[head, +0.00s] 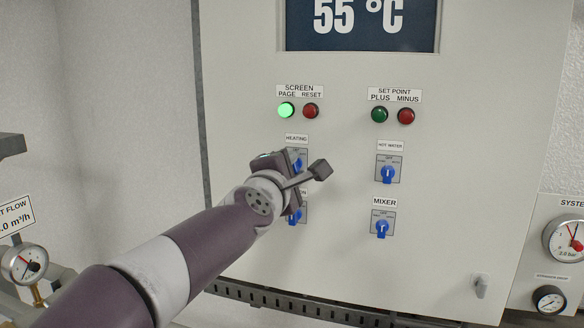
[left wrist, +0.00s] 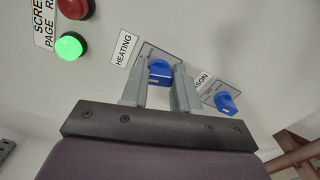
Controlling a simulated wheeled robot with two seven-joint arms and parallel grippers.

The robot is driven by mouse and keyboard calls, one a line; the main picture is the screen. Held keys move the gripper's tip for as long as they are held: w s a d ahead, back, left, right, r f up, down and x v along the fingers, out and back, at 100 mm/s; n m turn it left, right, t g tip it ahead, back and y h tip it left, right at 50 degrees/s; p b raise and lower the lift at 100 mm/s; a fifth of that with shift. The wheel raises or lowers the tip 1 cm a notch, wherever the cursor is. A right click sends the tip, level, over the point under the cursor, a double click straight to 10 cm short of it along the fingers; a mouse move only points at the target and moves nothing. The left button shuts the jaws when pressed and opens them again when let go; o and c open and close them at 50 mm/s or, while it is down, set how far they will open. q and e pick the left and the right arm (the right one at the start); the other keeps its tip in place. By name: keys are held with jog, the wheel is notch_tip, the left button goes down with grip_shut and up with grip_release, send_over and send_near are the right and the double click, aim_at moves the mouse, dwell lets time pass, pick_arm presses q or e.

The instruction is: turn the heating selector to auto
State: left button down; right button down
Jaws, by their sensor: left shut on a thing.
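The heating selector is a blue knob on a grey plate under the HEATING label (head: 297,138). In the head view my left gripper (head: 293,172) covers most of it, and only some blue shows at the gripper's upper edge. In the left wrist view the heating selector (left wrist: 160,71) sits between the two grey fingers of my left gripper (left wrist: 161,78), which is shut on it. My right gripper is not in view.
Another blue selector (head: 293,217) sits just below the gripper, partly hidden. The hot water selector (head: 388,174) and mixer selector (head: 382,228) are to the right. A lit green button (head: 286,110) and red button (head: 311,111) are above. A display (head: 360,22) reads 55 °C.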

pick_arm(q)
jog(key=m+p, duration=0.1)
jog(key=m, duration=1.1)
jog(key=shift+f, duration=0.1)
jog(key=shift+m, duration=0.3)
dwell(0.3)
jog(key=c, duration=1.1)
grip_release()
jog(key=shift+o, duration=1.3)
jog(key=shift+w, duration=0.1)
jog(key=shift+f, duration=0.1)
jog(key=b+v, duration=0.1)
jog(key=v, duration=1.1)
jog(key=shift+s, duration=0.35)
